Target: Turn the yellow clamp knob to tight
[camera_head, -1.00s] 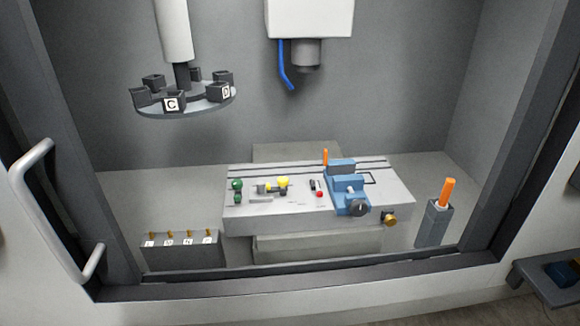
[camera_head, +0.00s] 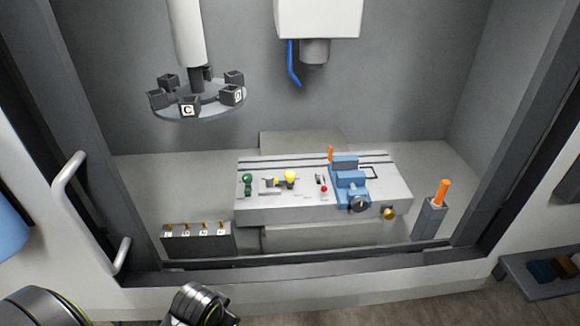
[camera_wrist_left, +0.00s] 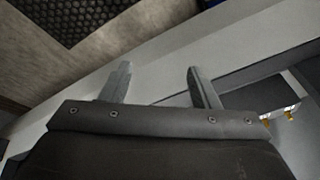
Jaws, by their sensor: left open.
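The yellow knob (camera_head: 290,177) stands on the small clamp at the left half of the grey machine table (camera_head: 290,208). The clamp's markings are too small to read, so I cannot tell the knob's setting. My left gripper (camera_wrist_left: 158,82) is open and empty in the left wrist view, over the booth's front sill and well away from the knob. In the head view only parts of my left arm show at the bottom left; its fingers are hidden. My right gripper is not in view.
Green knobs (camera_head: 247,184) stand left of the clamp, and a blue vise (camera_head: 350,180) to its right. A brass knob (camera_head: 389,213) sits on the table's front. A rack (camera_head: 197,242) and an orange-handled tool (camera_head: 441,194) flank the table. The tool carousel (camera_head: 200,102) hangs at upper left.

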